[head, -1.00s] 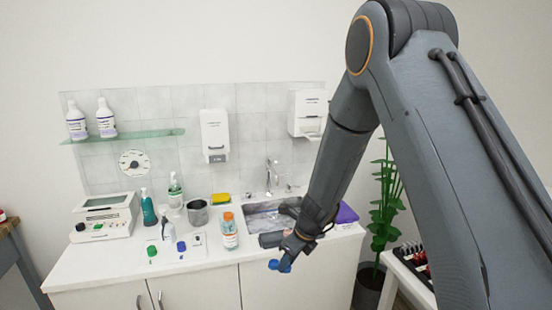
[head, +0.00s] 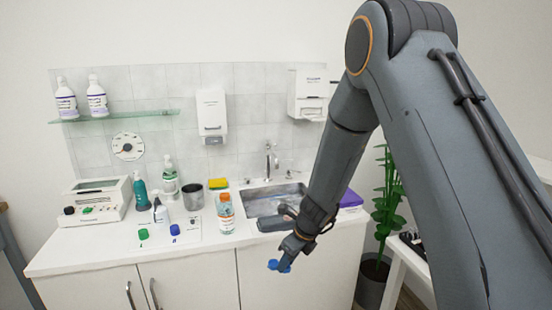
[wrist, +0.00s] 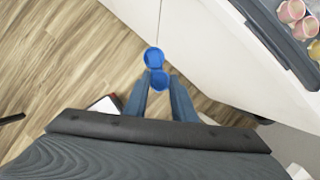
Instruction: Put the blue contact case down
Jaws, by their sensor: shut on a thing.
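The blue contact case (head: 274,265) is held at the end of my gripper (head: 284,262), in front of the white counter's front edge and above the floor. In the wrist view the case (wrist: 154,60) shows as two round blue parts joined together, one open like a shallow cup. My gripper (wrist: 158,85) has its two fingers closed on the near part. The fingers hide some of the case. The white counter (head: 95,256) is to the left of and behind the gripper in the head view.
On the counter, a white mat (head: 160,237) bears a green-capped and a blue-capped item. An orange-capped bottle (head: 225,213), metal cup (head: 193,196) and sink (head: 270,200) stand near. A plant (head: 386,210) is right. The counter's front left strip is clear.

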